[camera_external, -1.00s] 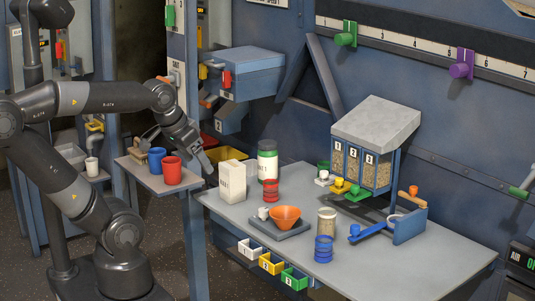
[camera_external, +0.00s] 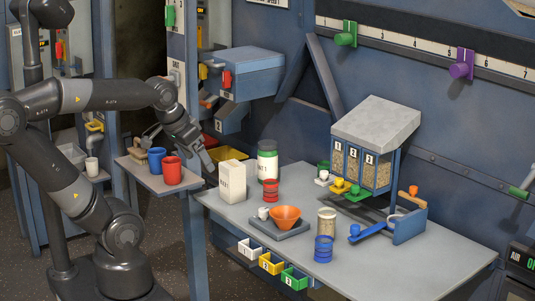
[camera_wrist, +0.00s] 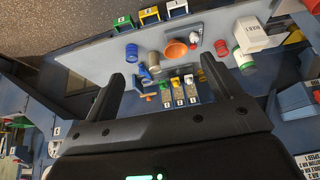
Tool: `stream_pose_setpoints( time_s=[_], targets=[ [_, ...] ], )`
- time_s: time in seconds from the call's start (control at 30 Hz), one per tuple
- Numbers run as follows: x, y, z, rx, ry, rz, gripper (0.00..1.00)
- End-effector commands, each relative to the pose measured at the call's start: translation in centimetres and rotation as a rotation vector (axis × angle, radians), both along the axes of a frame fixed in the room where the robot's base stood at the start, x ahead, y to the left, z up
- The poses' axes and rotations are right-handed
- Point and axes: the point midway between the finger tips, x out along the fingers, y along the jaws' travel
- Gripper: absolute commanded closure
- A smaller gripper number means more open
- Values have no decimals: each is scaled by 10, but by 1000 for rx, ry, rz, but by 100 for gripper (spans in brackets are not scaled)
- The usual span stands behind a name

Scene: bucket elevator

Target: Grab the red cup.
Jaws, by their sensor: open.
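The red cup (camera_external: 172,171) stands upright on a small grey side shelf (camera_external: 150,180) left of the main table, right beside a blue cup (camera_external: 157,158). My gripper (camera_external: 180,148) is above and behind the red cup, apart from it. It is open and empty; in the wrist view its two fingers (camera_wrist: 163,68) are spread wide with nothing between them close by. The wrist view looks across the main table, and I cannot make out the red cup on the shelf there.
A white carton (camera_external: 231,180), a green-lidded jar (camera_external: 267,160) and a small red ridged container (camera_external: 271,189) stand on the main table (camera_external: 420,250). An orange funnel (camera_external: 285,216) and a grain dispenser (camera_external: 372,140) stand farther right. A white cup (camera_external: 92,166) is at left.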

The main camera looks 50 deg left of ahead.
Motion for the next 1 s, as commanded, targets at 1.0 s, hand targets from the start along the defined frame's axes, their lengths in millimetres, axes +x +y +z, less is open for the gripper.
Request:
stream_pose_setpoints(
  time_s=[1.0],
  targets=[
    [152, 310, -49, 39, 409, 22, 16]
  ],
)
